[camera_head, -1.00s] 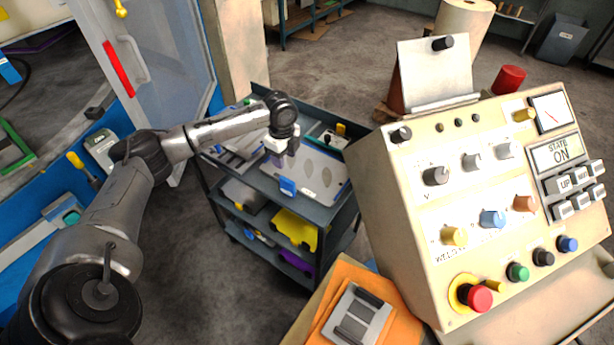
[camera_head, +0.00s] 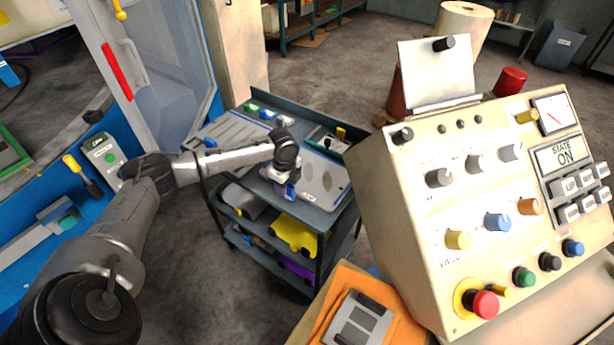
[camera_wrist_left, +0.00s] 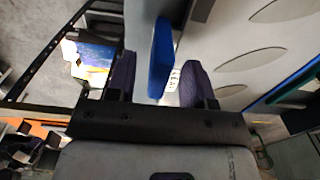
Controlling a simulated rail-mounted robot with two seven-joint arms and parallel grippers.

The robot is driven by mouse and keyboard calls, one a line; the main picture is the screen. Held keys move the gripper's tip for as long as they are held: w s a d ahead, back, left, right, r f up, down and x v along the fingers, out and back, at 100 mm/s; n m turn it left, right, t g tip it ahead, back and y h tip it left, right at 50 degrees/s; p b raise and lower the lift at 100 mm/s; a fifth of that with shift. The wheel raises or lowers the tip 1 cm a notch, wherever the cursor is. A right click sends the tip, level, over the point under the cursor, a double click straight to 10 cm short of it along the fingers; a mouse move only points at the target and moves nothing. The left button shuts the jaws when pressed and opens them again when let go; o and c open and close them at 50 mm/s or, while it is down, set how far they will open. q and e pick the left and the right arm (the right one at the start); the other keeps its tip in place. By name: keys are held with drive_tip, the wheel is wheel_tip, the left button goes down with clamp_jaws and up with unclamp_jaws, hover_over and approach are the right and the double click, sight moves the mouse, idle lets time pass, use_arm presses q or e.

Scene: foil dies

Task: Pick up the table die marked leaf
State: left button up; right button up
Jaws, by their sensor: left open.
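The die marked leaf (camera_head: 325,178) is a pale grey plate with several leaf-shaped ovals, lying on the top shelf of the dark cart. It also shows in the left wrist view (camera_wrist_left: 245,62), with a blue grip (camera_wrist_left: 160,58) at its edge and a partly hidden white label reading "LEA". My left gripper (camera_head: 284,190) is at the plate's near left edge, over the grip. In the left wrist view its purple-padded fingers (camera_wrist_left: 161,82) are open, one on each side of the blue grip. Contact cannot be told. My right gripper is not in view.
Another grey plate (camera_head: 232,133) lies left on the cart (camera_head: 330,222). Green, blue and white blocks stand at its back edge. A tray (camera_head: 330,140) is behind the leaf die. A yellow die (camera_head: 293,235) is on a lower shelf. A control console (camera_head: 460,200) stands close right.

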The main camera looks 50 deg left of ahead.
use_arm(q)
wheel_tip(320, 180, down, 3)
drive_tip(key=shift+r, duration=0.1)
clamp_jaws()
idle(0.4)
drive_tip(key=shift+r, duration=0.2)
